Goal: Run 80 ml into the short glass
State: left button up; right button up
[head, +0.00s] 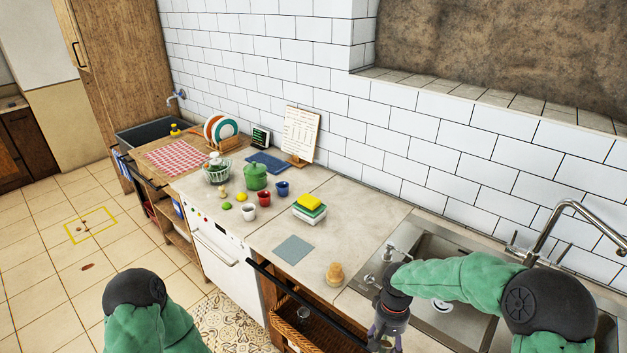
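My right gripper (384,340) hangs at the bottom edge, over the front of the counter by the sink's left corner. Its fingers are small and partly cut off, so I cannot tell if they are open or shut. My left arm shows at bottom left, but its gripper is out of view. A small clear glass (303,313) seems to stand low under the counter, near a wicker basket; its height is hard to judge. A small metal tap (391,252) stands at the sink's left edge. A tall curved faucet (548,222) rises behind the sink.
The steel sink (452,262) fills the right counter. A grey mat (293,250) and a wooden shaker (335,273) lie left of it. Farther left are a sponge stack (309,208), coloured cups, a green pot (256,177) and a card stand (300,134). The dark front rail (300,303) borders the counter.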

aim_at(385, 344)
jog(key=shift+s+a+n, duration=0.1)
jog(key=shift+a+n, duration=0.3)
jog(key=shift+a, duration=0.05)
jog(key=shift+a+f, duration=0.15)
jog(key=shift+f+b, duration=1.6)
jog(key=shift+b, duration=0.15)
